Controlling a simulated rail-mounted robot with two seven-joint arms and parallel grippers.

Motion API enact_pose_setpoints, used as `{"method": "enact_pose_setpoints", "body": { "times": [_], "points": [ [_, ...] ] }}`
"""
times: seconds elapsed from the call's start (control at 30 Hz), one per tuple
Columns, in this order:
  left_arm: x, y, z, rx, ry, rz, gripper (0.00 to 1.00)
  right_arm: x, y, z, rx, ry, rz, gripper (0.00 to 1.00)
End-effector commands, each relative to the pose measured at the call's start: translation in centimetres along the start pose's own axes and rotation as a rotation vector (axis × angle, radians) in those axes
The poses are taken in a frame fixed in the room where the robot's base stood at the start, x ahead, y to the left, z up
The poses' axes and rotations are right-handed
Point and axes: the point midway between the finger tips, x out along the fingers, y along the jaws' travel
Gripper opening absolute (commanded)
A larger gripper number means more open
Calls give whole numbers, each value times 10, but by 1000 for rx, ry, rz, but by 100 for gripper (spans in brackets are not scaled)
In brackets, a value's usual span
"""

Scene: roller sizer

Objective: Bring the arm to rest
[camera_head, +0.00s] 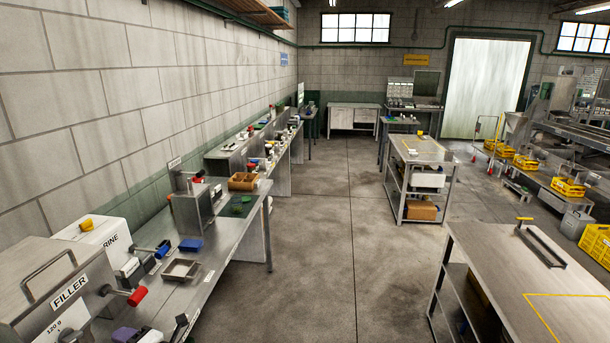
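Neither of my arms nor either gripper shows in the head view. The view looks down the length of a workshop, with a long steel bench (237,240) along the left wall. A grey filler machine (62,290) with a red-knobbed handle stands at the near left. A white box lettered as brine (100,236), partly hidden by the filler, stands behind it. Where my arms are cannot be told from this view.
A steel table (490,262) with a yellow outline stands at the near right. A shelved trolley (420,152) stands mid-floor. Yellow crates (567,188) line the right side. The concrete floor (325,230) between bench and tables is clear.

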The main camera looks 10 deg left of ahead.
Motion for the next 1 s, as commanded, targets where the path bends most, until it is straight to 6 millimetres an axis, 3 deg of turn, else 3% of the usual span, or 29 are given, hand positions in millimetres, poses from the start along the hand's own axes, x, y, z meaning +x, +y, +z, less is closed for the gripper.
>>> {"method": "enact_pose_setpoints", "body": {
  "times": [0.2,0.33,0.53,0.7,0.77,0.87,1.0],
  "points": [
    [-14,46,54,-55,-367,258,39,0,0,0,1,0,-1,43],
    [-35,81,74,-43,-595,427,39,0,0,0,2,0,-1,43],
    [-92,134,91,66,-944,670,39,0,-2,0,7,1,-5,43],
    [-143,162,86,269,-1206,834,39,0,-3,-1,9,2,-7,43],
    [-160,162,80,373,-1287,870,39,0,-3,-1,9,2,-7,43],
    [-184,145,64,582,-1409,893,39,0,-3,-1,9,2,-7,43],
    [-209,94,26,938,-1534,852,39,0,-3,-1,9,2,-7,43]
  ]
}}
